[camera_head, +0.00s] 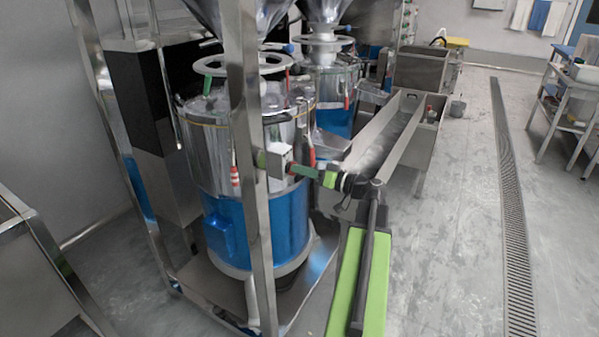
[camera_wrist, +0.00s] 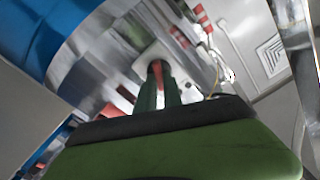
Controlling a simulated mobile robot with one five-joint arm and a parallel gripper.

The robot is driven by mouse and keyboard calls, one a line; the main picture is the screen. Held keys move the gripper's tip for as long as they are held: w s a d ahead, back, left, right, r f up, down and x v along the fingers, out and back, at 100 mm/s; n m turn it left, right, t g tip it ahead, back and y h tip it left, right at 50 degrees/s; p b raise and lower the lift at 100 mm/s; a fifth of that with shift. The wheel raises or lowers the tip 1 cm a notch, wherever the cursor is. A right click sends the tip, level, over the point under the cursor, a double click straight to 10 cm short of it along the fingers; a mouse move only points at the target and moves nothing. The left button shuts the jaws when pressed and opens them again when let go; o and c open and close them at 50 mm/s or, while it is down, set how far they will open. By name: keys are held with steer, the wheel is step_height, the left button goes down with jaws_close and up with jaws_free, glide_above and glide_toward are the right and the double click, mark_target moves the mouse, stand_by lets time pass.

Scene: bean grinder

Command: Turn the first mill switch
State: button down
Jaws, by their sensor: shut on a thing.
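The first mill (camera_head: 245,190) is a steel and blue drum behind a steel frame post at the left. In the wrist view, the pale switch plate (camera_wrist: 146,58) has a red switch (camera_wrist: 157,68) between my green fingers (camera_wrist: 158,92). The fingers are shut on the red switch and hide part of it. The switch's exact angle cannot be told.
The steel post (camera_head: 252,120) stands close left of my gripper. A second mill (camera_head: 335,95) and a long steel trough (camera_head: 395,140) stand behind. The floor right of my arm is clear, with a drain grate (camera_head: 508,180).

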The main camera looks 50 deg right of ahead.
steer(key=m, duration=1.1)
steer(key=shift+d+f+m, duration=0.1)
steer(key=shift+f+m, duration=0.2)
steer(key=shift+m, duration=0.1)
stand_by(0.3)
steer(key=c, duration=1.5)
jaws_free()
steer(key=shift+s+r, duration=0.1)
